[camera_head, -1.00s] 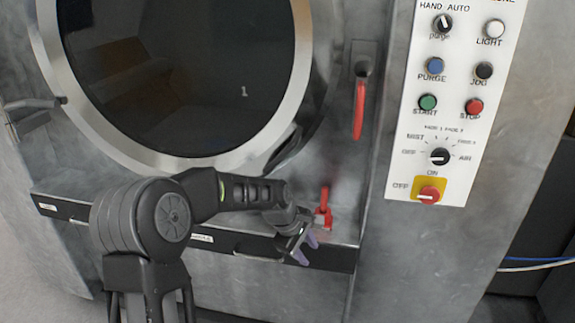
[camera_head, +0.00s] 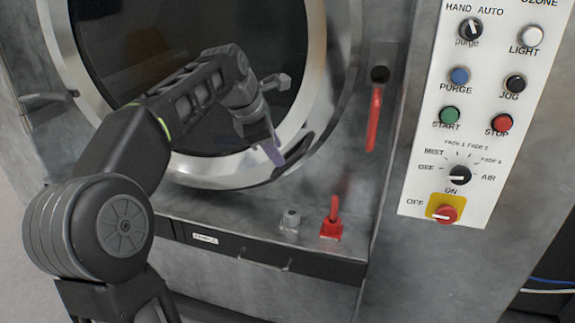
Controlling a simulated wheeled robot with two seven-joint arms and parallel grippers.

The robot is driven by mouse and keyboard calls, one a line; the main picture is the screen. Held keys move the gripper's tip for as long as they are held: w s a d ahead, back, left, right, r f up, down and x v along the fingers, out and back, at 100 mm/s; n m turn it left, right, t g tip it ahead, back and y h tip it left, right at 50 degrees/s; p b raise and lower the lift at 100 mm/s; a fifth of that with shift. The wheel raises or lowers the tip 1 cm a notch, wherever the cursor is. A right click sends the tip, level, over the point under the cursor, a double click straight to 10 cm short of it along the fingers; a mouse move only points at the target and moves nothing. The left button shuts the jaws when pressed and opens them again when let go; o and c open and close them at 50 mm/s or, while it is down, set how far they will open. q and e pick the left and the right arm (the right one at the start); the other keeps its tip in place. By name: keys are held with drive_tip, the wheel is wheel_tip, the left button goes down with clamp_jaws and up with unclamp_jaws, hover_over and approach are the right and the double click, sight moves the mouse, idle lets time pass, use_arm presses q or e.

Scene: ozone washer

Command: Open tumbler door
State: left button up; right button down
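The round tumbler door has a broad metal ring (camera_head: 318,75) and a dark glass (camera_head: 120,60). It looks shut against the washer's front. My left gripper (camera_head: 278,118) is in front of the door's lower right part. Its fingers are apart, one of them with a purple pad, and nothing shows between them. A dark piece, perhaps the door's handle, shows at the ring's lower right edge, partly behind the gripper. I cannot tell whether the gripper touches it. My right gripper is not in view.
A long red handle (camera_head: 374,120) hangs right of the door. A red latch (camera_head: 331,222) and a small grey fitting (camera_head: 290,220) sit below it on a ledge. A control panel (camera_head: 470,120) with several buttons and knobs is at the right.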

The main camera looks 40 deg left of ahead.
sight(286, 166)
use_arm(q)
drive_tip(key=x, duration=0.7)
drive_tip(key=shift+w+f, duration=0.2)
drive_tip(key=shift+f, duration=0.1)
drive_tip(key=shift+c, duration=0.6)
clamp_jaws()
idle(0.6)
